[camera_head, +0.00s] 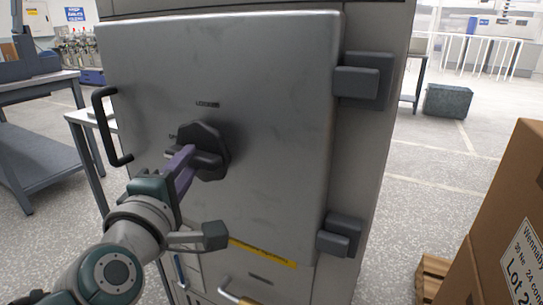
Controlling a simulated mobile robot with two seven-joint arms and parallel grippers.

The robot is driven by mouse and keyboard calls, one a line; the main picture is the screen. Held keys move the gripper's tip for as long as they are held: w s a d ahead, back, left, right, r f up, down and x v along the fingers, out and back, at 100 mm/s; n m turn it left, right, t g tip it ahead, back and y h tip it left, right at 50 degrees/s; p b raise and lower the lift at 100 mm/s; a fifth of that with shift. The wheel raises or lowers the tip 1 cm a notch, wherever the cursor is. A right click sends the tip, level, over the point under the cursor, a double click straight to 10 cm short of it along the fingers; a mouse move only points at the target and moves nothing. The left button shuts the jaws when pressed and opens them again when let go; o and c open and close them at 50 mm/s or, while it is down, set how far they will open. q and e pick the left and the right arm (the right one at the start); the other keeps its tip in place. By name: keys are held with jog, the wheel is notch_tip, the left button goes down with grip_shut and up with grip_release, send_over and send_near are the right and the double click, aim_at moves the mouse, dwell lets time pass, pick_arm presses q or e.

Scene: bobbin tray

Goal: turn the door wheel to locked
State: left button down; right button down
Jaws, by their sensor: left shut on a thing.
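The door wheel (219,143) is a dark, lobed knob on the grey metal cabinet door (270,110). Another small label, partly hidden, is at the wheel's upper left (173,136). My left gripper (203,160) reaches in from the lower left, with purple-grey fingers shut on the wheel's front. The fingers hide part of the wheel, and I cannot tell which way it points. The door looks closed. My right gripper is not in view.
A black door handle (104,128) stands out at the door's left edge. Two grey hinges (362,82) are on the right. Cardboard boxes (507,225) stand at the right on a wooden pallet (432,277). A grey workbench (35,150) is at the left. Open floor lies right of the cabinet.

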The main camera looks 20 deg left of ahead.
pick_arm(q)
jog(key=m+b, duration=0.1)
jog(key=m+t+b, duration=0.1)
jog(key=m, duration=0.1)
jog(key=shift+f+m+b, duration=0.3)
jog(key=shift+f+b, duration=0.05)
jog(key=shift+b, duration=0.05)
jog(key=m+t+b, duration=0.1)
jog(key=m, duration=0.2)
jog(key=m+t+h+b, duration=0.1)
jog(key=m+b, duration=0.1)
jog(key=m, duration=0.1)
jog(key=shift+a+f+t, duration=0.15)
jog(key=shift+t, duration=0.15)
jog(key=m+h+b, duration=0.1)
jog(key=m, duration=0.2)
jog(key=m+t+h+b, duration=0.1)
jog(key=m+h, duration=0.1)
jog(key=m, duration=0.1)
jog(key=shift+a, duration=0.15)
jog(key=shift+a+m+t+h+b, duration=0.15)
jog(key=shift+m+h, duration=0.4)
jog(key=shift+m, duration=0.6)
jog(key=shift+d+m+t+h+b, duration=0.1)
jog(key=shift+m+h+b, duration=0.3)
jog(key=shift+m, duration=0.7)
jog(key=shift+a+m+t+h+b, duration=0.15)
jog(key=shift+m+h, duration=0.5)
jog(key=shift+m, duration=0.5)
